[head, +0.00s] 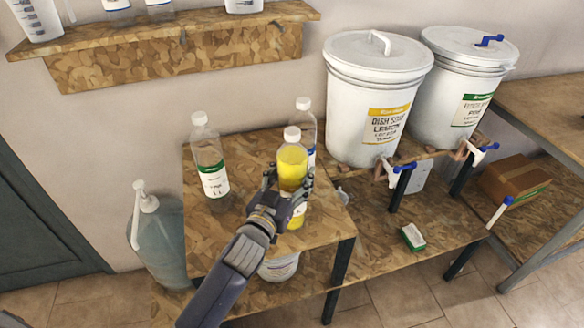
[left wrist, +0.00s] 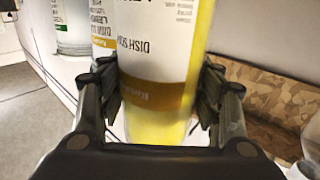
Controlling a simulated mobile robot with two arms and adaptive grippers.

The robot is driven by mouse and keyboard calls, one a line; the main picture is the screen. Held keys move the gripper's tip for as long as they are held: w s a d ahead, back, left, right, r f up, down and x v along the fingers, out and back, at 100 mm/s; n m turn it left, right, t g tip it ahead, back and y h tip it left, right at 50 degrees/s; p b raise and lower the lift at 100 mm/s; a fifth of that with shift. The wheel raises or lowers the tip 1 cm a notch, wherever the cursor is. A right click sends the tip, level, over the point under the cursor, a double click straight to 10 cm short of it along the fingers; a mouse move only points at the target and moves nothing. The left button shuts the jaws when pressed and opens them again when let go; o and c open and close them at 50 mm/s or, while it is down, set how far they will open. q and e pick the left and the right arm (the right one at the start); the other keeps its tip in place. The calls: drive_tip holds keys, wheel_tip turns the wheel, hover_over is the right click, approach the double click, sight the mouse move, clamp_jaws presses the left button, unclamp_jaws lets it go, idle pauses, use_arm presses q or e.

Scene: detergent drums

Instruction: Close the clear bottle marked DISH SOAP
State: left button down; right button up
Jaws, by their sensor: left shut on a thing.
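The clear bottle marked DISH SOAP (head: 293,166) holds yellow liquid and is upright over the small wooden table (head: 230,245). My left gripper (head: 288,187) is shut around its body. A white cap (head: 292,134) shows at its top; I cannot tell whether it is tight. In the left wrist view the bottle (left wrist: 160,65) stands between both fingers (left wrist: 160,110), its label upside down with a gold band; its top is out of that view. I cannot tell whether its base touches the table. My right gripper is not in view.
A green-labelled bottle (head: 211,165) and a blue-labelled bottle (head: 306,122), both white-capped, stand beside and behind. Two white drums (head: 372,100) (head: 458,90) with blue-handled taps stand right. A green-white box (head: 413,237) lies on the lower shelf. A pump jug (head: 160,235) stands left.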

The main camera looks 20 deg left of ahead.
use_arm(q)
drive_tip(key=shift+r, duration=0.25)
drive_tip(key=shift+f, duration=0.15)
drive_tip(key=shift+c, duration=2.4)
unclamp_jaws()
drive_tip(key=shift+f, duration=0.15)
drive_tip(key=shift+s, duration=0.15)
drive_tip(key=s+a+b, duration=0.1)
drive_tip(key=s+b, duration=0.1)
drive_tip(key=s, duration=0.9)
drive_tip(key=shift+s, duration=0.4)
drive_tip(key=shift+a, duration=0.1)
